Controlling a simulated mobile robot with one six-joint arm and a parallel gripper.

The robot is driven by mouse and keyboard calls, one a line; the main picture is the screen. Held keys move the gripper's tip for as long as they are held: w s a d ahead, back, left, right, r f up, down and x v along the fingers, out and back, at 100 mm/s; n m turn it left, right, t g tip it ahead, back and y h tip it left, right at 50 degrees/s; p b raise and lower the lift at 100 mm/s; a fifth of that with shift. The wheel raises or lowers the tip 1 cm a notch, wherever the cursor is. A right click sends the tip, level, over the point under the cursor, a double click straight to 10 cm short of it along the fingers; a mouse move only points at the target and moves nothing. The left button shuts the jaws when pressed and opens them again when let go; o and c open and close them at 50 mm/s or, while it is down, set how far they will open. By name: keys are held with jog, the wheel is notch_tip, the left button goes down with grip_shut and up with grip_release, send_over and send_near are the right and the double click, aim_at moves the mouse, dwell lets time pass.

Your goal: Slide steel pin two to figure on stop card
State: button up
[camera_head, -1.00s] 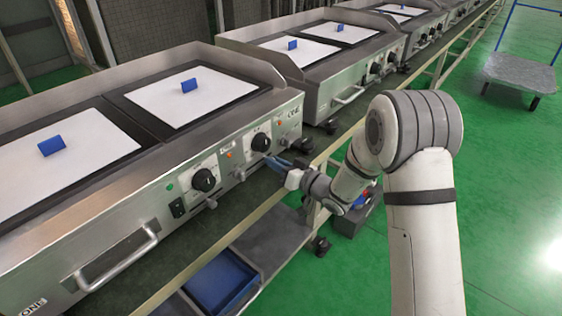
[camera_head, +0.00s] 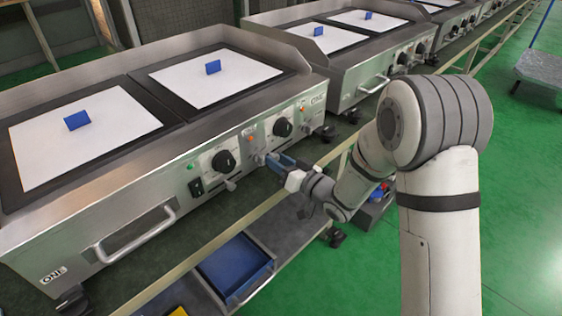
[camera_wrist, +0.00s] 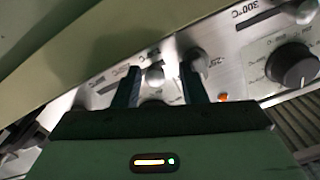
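The griddle's front panel (camera_head: 245,150) carries dark knobs and small steel pins. One steel pin (camera_head: 230,184) sits below the left knob (camera_head: 223,161). A second steel pin (camera_head: 259,159) sits left of my gripper's tips (camera_head: 272,160). In the wrist view, a steel pin (camera_wrist: 155,76) shows in the gap between the two fingers of my open gripper (camera_wrist: 160,72); I cannot tell whether they touch it. Another steel part (camera_wrist: 196,60) stands by the right finger. A "300°C" mark (camera_wrist: 252,10) is beside a dark slot. I cannot make out a stop card.
White sheets with blue blocks (camera_head: 213,67) lie on the griddle tops. A metal handle (camera_head: 140,238) juts from the front at left. A blue tray (camera_head: 235,265) is on the shelf below. A second griddle (camera_head: 350,50) stands behind.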

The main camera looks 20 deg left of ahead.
jog(key=p+v, duration=0.1)
jog(key=v, duration=0.7)
jog(key=shift+a, duration=0.1)
dwell(0.4)
